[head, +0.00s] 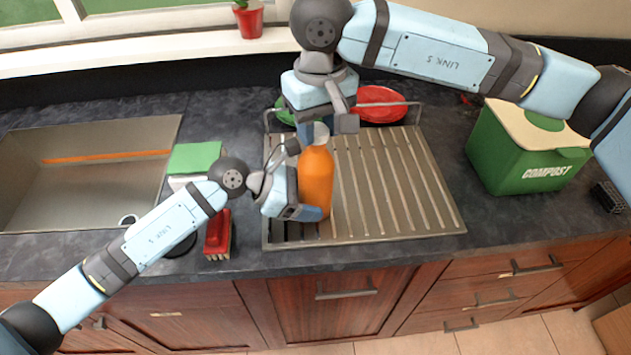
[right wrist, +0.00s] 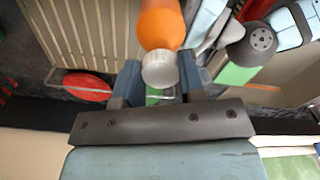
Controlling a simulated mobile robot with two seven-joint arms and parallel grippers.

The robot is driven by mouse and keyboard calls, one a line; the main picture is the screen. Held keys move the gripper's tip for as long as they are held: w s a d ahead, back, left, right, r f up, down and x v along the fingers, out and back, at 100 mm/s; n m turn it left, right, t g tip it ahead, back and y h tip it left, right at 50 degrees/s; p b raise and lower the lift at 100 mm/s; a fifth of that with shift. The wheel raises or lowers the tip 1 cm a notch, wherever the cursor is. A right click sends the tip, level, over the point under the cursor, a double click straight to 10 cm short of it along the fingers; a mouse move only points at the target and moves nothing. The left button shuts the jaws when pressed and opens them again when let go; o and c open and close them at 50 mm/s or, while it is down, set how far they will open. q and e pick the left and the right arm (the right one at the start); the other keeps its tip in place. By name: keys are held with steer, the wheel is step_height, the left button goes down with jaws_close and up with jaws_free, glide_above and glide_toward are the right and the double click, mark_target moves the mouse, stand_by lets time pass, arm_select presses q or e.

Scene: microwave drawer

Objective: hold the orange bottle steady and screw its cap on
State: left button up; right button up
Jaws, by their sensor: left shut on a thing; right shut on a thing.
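The orange bottle (head: 316,175) stands upright on the ribbed metal drainboard. My left gripper (head: 308,212) is shut on its lower part. The pale grey cap (head: 321,133) is at the top of the bottle, in line with it; I cannot tell how far it is threaded. My right gripper (head: 322,125) comes down from above and is shut on the cap. In the right wrist view the cap (right wrist: 160,70) sits between the two blue fingers (right wrist: 159,82), against the neck end of the bottle (right wrist: 161,22). The neck itself is hidden.
The drainboard (head: 400,190) has red and green dishes in a rack (head: 382,104) at its back. The sink (head: 60,190), a green sponge (head: 195,158) and a red brush (head: 217,235) are left. A green compost bin (head: 520,150) stands right. The drainboard's right half is clear.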

steer(key=shift+f, duration=0.6)
stand_by(1.7)
arm_select(q)
steer(key=shift+o, duration=1)
steer(key=c, duration=0.7)
steer(key=shift+c, duration=0.3)
arm_select(e)
steer(key=o, duration=1)
steer(key=shift+c, duration=0.2)
